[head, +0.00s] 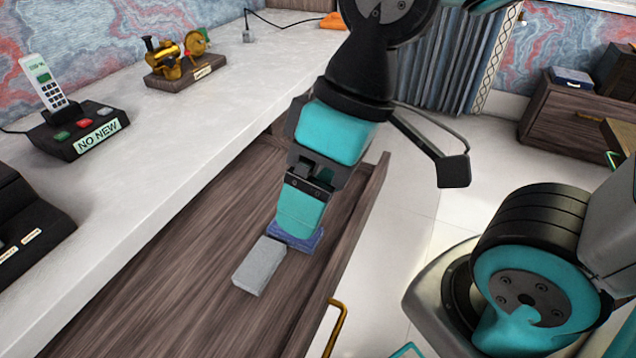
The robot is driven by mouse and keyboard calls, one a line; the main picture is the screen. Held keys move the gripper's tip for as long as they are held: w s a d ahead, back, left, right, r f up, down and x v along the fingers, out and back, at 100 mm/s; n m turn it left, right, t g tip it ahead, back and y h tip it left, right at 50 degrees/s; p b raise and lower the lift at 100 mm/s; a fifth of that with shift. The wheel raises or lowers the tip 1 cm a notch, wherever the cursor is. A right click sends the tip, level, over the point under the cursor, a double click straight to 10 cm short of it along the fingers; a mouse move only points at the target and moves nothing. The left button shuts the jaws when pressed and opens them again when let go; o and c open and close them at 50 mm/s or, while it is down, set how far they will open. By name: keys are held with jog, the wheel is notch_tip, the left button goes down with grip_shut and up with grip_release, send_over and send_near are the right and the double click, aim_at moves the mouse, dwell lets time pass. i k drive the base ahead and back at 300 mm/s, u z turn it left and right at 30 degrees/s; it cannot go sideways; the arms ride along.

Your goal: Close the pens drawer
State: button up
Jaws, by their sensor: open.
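A dark wood drawer (165,275) stands pulled out from under the white desk top. Its front panel (352,235) runs along its right side and carries a brass handle (338,325). I see no label on it, so I cannot tell whether it is the pens drawer. My gripper (298,232) points down inside the drawer, near the front panel. It is open. A blue block-like item (313,240) lies at its fingertips, partly hidden by them; I cannot tell whether they touch. A grey block (260,267) lies just left of it on the drawer floor.
The white desk top (185,125) holds a phone on a dark base labelled "NO NEW" (80,132), a brass model (178,58) and a dark box (25,225). Blue curtains (440,65) and a wooden cabinet (560,110) stand behind.

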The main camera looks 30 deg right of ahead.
aim_at(178, 297)
jog(key=z, duration=1.7)
jog(key=k, duration=0.95)
jog(key=u, duration=2.1)
